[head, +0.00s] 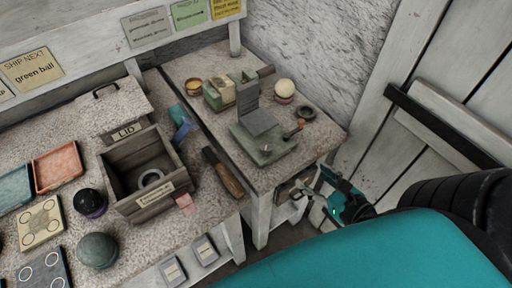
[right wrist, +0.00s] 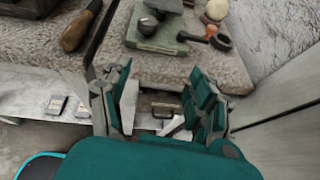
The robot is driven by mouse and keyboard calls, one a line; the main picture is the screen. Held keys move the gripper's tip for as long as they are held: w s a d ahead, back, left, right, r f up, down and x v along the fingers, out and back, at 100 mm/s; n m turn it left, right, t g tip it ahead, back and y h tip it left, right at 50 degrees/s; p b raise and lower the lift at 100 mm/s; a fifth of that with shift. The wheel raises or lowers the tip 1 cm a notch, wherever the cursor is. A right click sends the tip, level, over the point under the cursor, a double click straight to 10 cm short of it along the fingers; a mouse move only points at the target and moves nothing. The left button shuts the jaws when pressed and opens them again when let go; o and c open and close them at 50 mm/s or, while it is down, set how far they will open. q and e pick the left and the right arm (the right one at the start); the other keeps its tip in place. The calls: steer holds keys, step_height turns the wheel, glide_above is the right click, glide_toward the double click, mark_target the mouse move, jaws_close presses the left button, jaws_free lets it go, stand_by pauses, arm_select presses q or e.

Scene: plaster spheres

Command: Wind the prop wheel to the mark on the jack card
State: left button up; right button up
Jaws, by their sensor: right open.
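My right gripper (head: 320,197) is open, low beside the front right edge of the small side table (head: 215,65). In the right wrist view its two fingers (right wrist: 163,92) are spread wide with nothing between the tips. Beyond them, under the table edge, are a dark round knob (right wrist: 163,109) and pale metal parts. I cannot tell for sure whether this is the prop wheel, and no mark on a jack card can be read. My left gripper is not in view.
On the side table stand a green-based device (head: 262,150) with a grey plate, a pale ball (head: 285,88) and a black ring (head: 306,113). A wooden-handled tool (head: 224,172) lies near an open wooden box (head: 145,205). A plank wall closes off the right.

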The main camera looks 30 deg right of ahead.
step_height(320, 180, up, 3)
steer(key=a+n, duration=0.1)
steer(key=a, duration=0.1)
steer(key=y+b, duration=0.1)
steer(key=b, duration=1)
glide_toward(269, 149)
steer(key=shift+t, duration=0.3)
steer(key=x, duration=0.2)
steer(key=f+x, duration=0.1)
steer(key=x, duration=0.2)
steer(key=shift+s+r, duration=0.1)
steer(key=shift+s, duration=0.1)
steer(key=x, duration=0.4)
steer(key=shift+w+r, duration=0.1)
steer(key=shift+w, duration=0.15)
steer(key=shift+w+f, duration=0.25)
steer(key=shift+w, duration=0.3)
